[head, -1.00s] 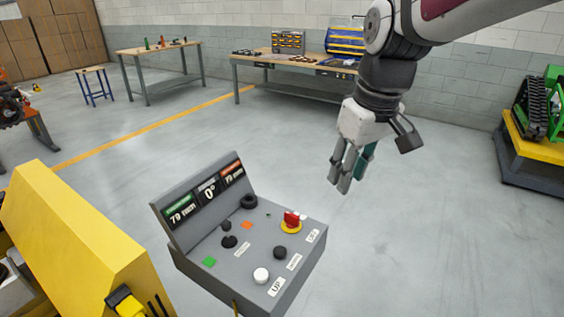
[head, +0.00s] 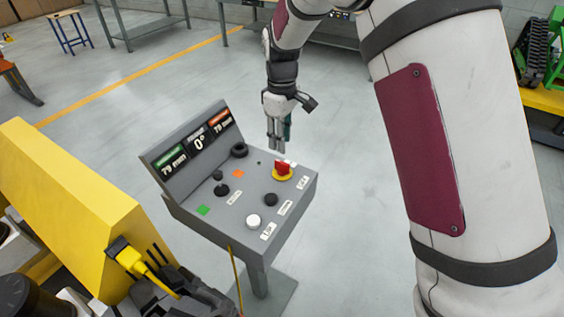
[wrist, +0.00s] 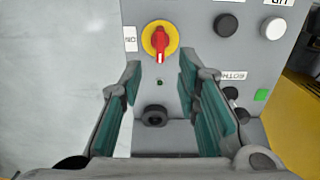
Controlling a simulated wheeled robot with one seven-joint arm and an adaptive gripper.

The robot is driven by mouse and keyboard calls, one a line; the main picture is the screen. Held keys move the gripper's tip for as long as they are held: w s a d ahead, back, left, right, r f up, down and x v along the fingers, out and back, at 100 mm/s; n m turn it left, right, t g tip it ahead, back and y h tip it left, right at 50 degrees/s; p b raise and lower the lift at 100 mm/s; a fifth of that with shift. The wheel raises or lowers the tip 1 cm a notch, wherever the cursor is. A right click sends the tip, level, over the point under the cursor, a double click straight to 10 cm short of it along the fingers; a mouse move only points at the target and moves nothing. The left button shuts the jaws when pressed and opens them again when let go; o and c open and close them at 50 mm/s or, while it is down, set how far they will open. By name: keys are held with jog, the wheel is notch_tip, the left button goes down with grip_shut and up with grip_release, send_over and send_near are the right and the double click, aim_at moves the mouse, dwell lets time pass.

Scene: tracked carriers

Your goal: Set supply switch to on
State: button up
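The supply switch, a red rotary handle on a round yellow plate (head: 283,172), sits at the far right part of the grey sloped control panel (head: 250,208). In the wrist view the switch (wrist: 160,42) is ahead of my gripper, with its red handle pointing toward the gripper and a small white label beside it. My gripper (head: 278,145) hangs fingers down just beyond the switch in the head view. In the wrist view my gripper (wrist: 162,85) has its two teal-padded fingers spread apart with nothing between them. I see no contact with the switch.
The panel also carries a black ring-shaped part (head: 239,150), a black knob (head: 270,199), a white knob (head: 253,221) and a black joystick (head: 221,188). A yellow machine housing (head: 65,205) stands at the left. Open floor lies behind the panel.

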aim_at(282, 162)
notch_tip(282, 162, down, 10)
jog(key=shift+r+p, duration=0.25)
jog(key=shift+p, duration=0.3)
grip_shut()
